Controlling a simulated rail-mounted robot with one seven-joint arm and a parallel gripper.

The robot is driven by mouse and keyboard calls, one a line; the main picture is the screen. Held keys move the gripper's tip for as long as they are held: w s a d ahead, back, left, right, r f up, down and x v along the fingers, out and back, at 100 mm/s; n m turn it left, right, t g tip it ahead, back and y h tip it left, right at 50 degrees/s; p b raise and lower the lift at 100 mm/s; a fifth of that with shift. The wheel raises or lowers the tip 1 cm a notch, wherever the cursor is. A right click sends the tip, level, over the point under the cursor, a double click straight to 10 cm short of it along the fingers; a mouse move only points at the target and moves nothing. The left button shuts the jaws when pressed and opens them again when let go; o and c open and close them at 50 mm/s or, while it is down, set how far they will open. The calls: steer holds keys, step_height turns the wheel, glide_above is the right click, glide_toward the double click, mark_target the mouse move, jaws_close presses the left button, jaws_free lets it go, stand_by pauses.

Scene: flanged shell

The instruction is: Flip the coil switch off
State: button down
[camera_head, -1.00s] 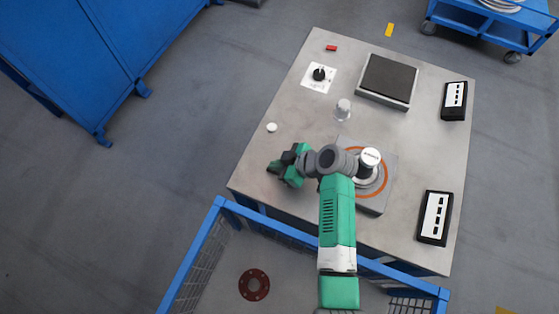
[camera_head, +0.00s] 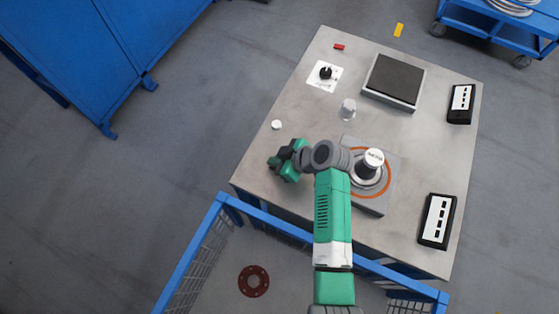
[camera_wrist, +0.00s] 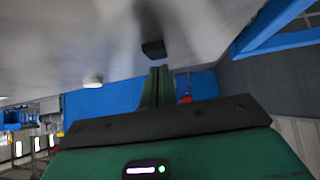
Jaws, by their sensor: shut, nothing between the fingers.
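My gripper (camera_head: 287,163) is low over the left front part of the metal table, seen from above with its fingers unclear. In the wrist view its green fingers (camera_wrist: 158,70) are together and empty. Just beyond their tips a small black block (camera_wrist: 153,48) is on the grey table surface; I cannot tell whether they touch. This block may be the coil switch, but no label can be read. In the head view, my gripper and arm seem to hide it. A black knob on a white plate (camera_head: 325,73) is at the table's back left.
A white round button (camera_head: 276,124) is just behind my gripper; it also shows in the wrist view (camera_wrist: 92,81). A silver cylinder (camera_head: 348,109), a dark-topped block (camera_head: 394,80) and a flanged shell on a plate (camera_head: 382,203) stand nearby. A blue-railed cage (camera_head: 188,257) borders the front.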

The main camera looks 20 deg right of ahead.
steer(key=shift+w+a+r, duration=0.1)
steer(key=shift+r, duration=0.05)
steer(key=r+p, duration=0.4)
steer(key=r, duration=0.1)
steer(key=shift+w+a+r, duration=0.1)
steer(key=shift+w+a, duration=0.1)
steer(key=shift+w, duration=0.05)
steer(key=v, duration=0.8)
steer(key=shift+r+p, duration=0.4)
steer(key=shift+r, duration=0.05)
steer(key=shift+d, duration=0.1)
